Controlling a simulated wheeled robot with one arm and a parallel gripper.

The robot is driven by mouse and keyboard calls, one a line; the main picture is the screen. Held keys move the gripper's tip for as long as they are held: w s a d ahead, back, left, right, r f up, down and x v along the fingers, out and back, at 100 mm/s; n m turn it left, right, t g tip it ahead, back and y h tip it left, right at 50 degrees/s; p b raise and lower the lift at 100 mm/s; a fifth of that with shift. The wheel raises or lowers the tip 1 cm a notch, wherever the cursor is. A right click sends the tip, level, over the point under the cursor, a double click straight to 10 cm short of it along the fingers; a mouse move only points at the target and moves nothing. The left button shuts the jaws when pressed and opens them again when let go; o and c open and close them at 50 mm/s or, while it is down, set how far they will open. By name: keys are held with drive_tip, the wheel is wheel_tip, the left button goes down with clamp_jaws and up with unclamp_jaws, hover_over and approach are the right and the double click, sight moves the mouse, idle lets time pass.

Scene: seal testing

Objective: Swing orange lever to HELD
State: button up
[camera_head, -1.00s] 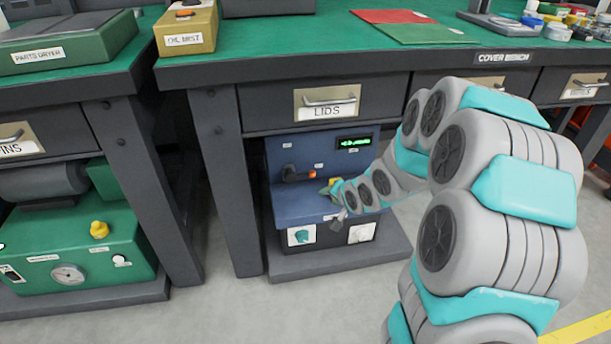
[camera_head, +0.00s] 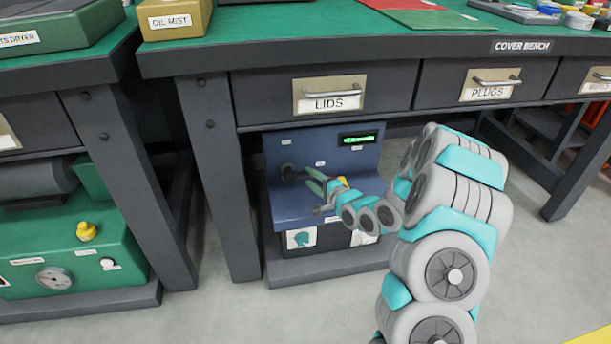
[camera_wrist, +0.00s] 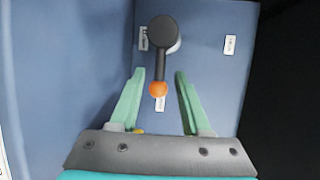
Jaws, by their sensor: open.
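The lever shows in the wrist view as a dark round hub with a dark arm (camera_wrist: 161,62) hanging down to an orange ball tip (camera_wrist: 159,89). It is mounted on the blue back panel of the test unit (camera_head: 292,207). In the head view the dark hub (camera_head: 289,171) shows, but my gripper hides most of the lever. My gripper (camera_wrist: 160,75) is open, with one green finger on each side of the orange tip and a visible gap to both. It also shows in the head view (camera_head: 312,180) in front of the panel. The small labels near the hub are unreadable.
The unit stands on a low shelf under the bench, below the drawer marked LIDS (camera_head: 330,97). A dark table leg (camera_head: 217,180) stands to the left.

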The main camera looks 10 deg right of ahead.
sight(305, 174)
drive_tip(key=shift+x, duration=1.95)
drive_tip(key=shift+c, duration=0.3)
clamp_jaws()
drive_tip(key=shift+f, duration=0.1)
